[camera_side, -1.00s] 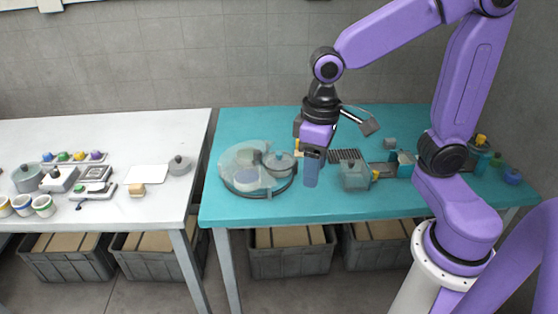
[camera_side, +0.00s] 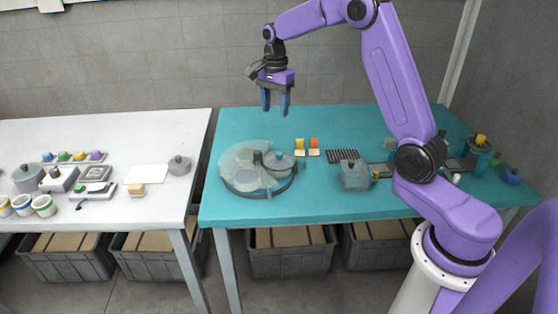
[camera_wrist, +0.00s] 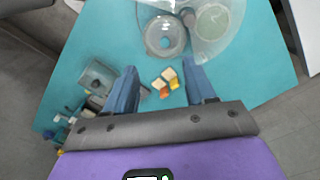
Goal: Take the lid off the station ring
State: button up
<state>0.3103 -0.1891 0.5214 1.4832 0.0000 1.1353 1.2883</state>
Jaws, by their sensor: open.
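The station ring (camera_side: 238,191) is a dark round tray on the teal table, partly under a clear curved cover (camera_side: 238,158). A round grey translucent lid (camera_side: 279,161) with a dark knob sits at the ring's right side. The lid also shows in the wrist view (camera_wrist: 158,49), top centre, with the clear cover (camera_wrist: 232,28) to its right. My gripper (camera_side: 275,110) is open and empty, high above the table behind the ring. In the wrist view, my gripper (camera_wrist: 163,82) has its fingers wide apart, with nothing between them touching.
Yellow (camera_side: 299,150) and orange (camera_side: 314,150) pieces stand right of the ring, near a dark slotted rack (camera_side: 343,156) and a translucent lidded box (camera_side: 354,175). Teal table behind the ring is clear.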

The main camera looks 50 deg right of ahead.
jog(key=d+m, duration=0.2)
jog(key=d, duration=0.1)
send_over(279, 153)
notch_tip(279, 153, down, 12)
jog(key=shift+s+d+f, duration=0.1)
jog(key=shift+d+f, duration=0.05)
jog(key=shift+f, duration=2.85)
grip_shut()
